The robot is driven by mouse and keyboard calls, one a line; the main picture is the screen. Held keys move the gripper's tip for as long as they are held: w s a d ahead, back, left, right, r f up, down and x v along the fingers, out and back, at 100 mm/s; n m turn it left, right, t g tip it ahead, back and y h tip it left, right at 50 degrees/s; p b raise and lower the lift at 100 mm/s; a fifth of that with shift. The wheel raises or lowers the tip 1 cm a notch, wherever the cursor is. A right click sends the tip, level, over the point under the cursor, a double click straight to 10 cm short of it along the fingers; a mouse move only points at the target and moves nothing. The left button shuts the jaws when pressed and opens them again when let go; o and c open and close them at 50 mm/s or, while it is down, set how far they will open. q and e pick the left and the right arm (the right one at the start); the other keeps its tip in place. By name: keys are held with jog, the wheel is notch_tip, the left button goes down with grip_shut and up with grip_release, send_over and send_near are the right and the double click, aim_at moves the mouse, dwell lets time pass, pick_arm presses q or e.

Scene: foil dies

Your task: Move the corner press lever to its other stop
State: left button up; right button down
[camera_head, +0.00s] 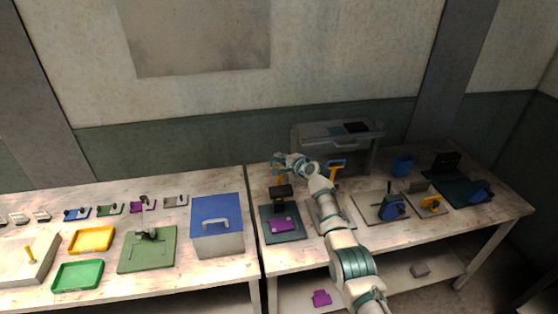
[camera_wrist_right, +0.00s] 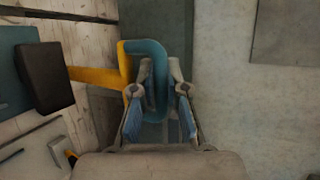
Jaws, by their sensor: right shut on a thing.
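The corner press (camera_head: 283,237) has a dark base plate with a black block above it and a magenta piece on the plate. It stands at the left end of the right bench. Its yellow lever (camera_wrist_right: 88,75) runs from beside the black block to a blue-grey loop handle (camera_wrist_right: 152,55) in the right wrist view. My right gripper (camera_wrist_right: 158,92) is shut on this handle, with a finger on each side. In the head view, my right gripper (camera_head: 284,161) is behind the press, near the wall, and hides most of the lever. My left gripper is not in view.
A second press with a yellow handle (camera_head: 337,163) stands close right, partly behind my right arm. A grey shelf unit (camera_head: 360,146) stands behind. A blue-lidded box (camera_head: 217,220) is on the left bench.

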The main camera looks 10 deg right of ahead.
jog(key=shift+d, duration=0.25)
jog(key=c, duration=1.2)
grip_release()
jog(key=shift+w, duration=0.15)
jog(key=shift+w+d+f, duration=0.1)
jog(key=shift+w+f, duration=0.05)
jog(key=shift+f, duration=0.05)
jog(key=v, duration=1.2)
